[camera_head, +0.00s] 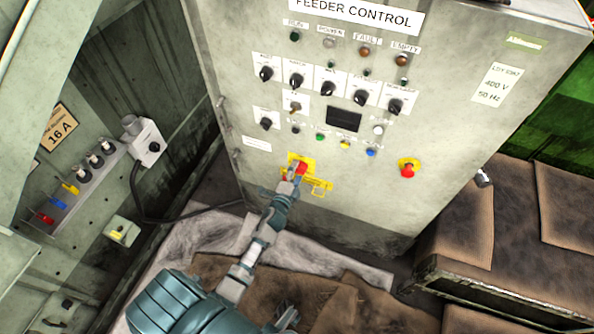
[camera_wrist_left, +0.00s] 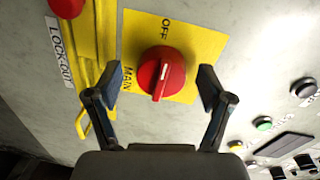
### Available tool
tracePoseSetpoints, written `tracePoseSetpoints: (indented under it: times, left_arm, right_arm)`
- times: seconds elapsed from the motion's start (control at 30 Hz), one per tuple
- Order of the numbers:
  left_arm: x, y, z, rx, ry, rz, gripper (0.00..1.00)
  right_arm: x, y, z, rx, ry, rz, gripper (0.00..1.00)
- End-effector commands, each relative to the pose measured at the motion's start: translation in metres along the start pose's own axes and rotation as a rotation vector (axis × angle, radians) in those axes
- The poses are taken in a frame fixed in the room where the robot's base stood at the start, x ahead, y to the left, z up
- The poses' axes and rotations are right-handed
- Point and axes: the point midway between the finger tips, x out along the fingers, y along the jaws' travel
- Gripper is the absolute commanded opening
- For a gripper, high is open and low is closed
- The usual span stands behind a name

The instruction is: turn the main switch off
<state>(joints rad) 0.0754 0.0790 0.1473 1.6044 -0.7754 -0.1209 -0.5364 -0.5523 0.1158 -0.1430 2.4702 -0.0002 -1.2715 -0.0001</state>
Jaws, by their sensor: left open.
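The red main switch knob (camera_wrist_left: 161,74) sits on a yellow plate (camera_wrist_left: 188,38) lettered OFF and MAIN in the left wrist view. The white line on the knob points down in that view, slightly left. My left gripper (camera_wrist_left: 162,76) is open, with one finger on each side of the knob. Gaps show between the fingers and the knob. In the head view, my left gripper (camera_head: 290,181) is at the red knob (camera_head: 302,168), low on the feeder control cabinet (camera_head: 240,60), and partly covers its yellow plate. My right gripper is not in view.
A yellow lockout bar (camera_wrist_left: 92,50) lies beside the plate. A red emergency button (camera_head: 408,169) is to the right. Several selector knobs and coloured buttons (camera_head: 345,144) are above. A socket strip (camera_head: 75,190) is at left, and brown padded boxes (camera_head: 465,215) at right.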

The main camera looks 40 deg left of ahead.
Motion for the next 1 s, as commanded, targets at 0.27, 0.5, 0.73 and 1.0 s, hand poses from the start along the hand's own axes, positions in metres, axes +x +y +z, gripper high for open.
tracePoseSetpoints:
  times: [0.27, 0.5, 0.73, 1.0]
  left_arm:
    - [-0.06, 0.003, 0.001, -0.002, -0.002, 0.005, 0.8]
    - [-0.1, 0.003, 0.002, -0.002, -0.002, 0.004, 0.8]
    - [-0.11, 0.002, 0.002, -0.001, -0.002, 0.003, 0.8]
    - [-0.11, 0.002, 0.002, -0.001, -0.002, 0.003, 0.8]
  right_arm:
    - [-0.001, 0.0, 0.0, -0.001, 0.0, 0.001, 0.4]
    - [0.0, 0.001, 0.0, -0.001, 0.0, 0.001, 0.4]
    - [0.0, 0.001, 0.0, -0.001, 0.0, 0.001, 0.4]
    - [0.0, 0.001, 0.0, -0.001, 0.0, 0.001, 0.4]
